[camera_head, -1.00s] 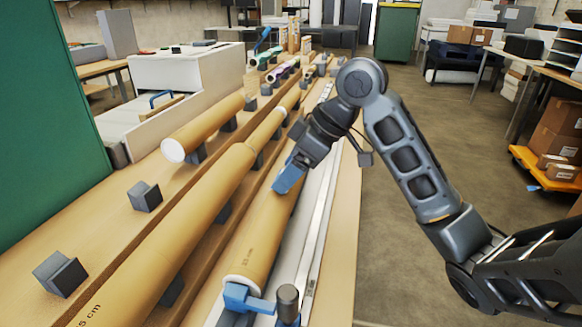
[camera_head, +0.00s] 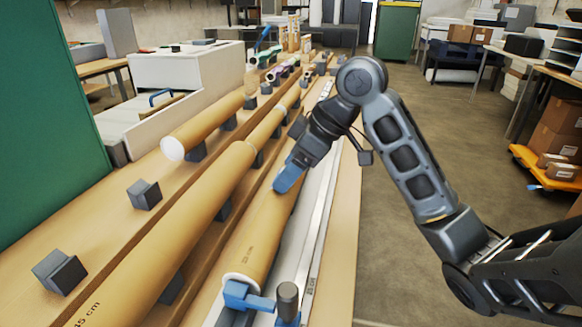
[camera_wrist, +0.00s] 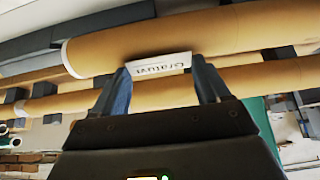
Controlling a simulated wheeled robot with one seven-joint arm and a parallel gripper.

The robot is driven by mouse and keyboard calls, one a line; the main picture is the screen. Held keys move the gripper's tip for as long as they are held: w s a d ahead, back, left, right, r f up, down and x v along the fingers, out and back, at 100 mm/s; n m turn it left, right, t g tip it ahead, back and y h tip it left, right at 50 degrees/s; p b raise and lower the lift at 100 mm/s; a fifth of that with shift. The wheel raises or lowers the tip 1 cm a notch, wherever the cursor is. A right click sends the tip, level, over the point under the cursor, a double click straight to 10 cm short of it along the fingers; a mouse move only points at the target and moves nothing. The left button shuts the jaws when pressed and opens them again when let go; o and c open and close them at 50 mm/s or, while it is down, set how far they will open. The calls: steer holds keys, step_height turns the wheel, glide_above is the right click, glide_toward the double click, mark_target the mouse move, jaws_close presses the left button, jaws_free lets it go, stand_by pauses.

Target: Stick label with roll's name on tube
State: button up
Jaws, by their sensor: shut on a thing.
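A brown cardboard tube (camera_head: 255,238) with a white end and small dark print lies along the front of the bench. Its near end rests at a blue clamp (camera_head: 245,298). My gripper (camera_head: 281,186) is at the tube's upper side, partway along it. In the wrist view my gripper (camera_wrist: 160,74) is shut on a small white label (camera_wrist: 158,66), which spans between the fingers. The label's dark lettering is partly hidden and too small to read. The label is right against or just in front of the tube (camera_wrist: 205,33); I cannot tell whether it touches.
A longer tube (camera_head: 165,237) runs parallel on the left, and a shorter tube (camera_head: 205,126) lies on the upper shelf. Dark grey blocks (camera_head: 61,273) stand on the shelves. A metal rail (camera_head: 314,225) runs along the right. The floor (camera_head: 430,190) right of the bench is partly clear.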

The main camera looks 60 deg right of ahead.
steer(key=shift+f, duration=0.2)
stand_by(0.3)
steer(key=o, duration=1)
steer(key=shift+r, duration=0.15)
steer(key=shift+r+p, duration=2.4)
steer(key=shift+r, duration=0.55)
steer(key=shift+c, duration=0.6)
jaws_close()
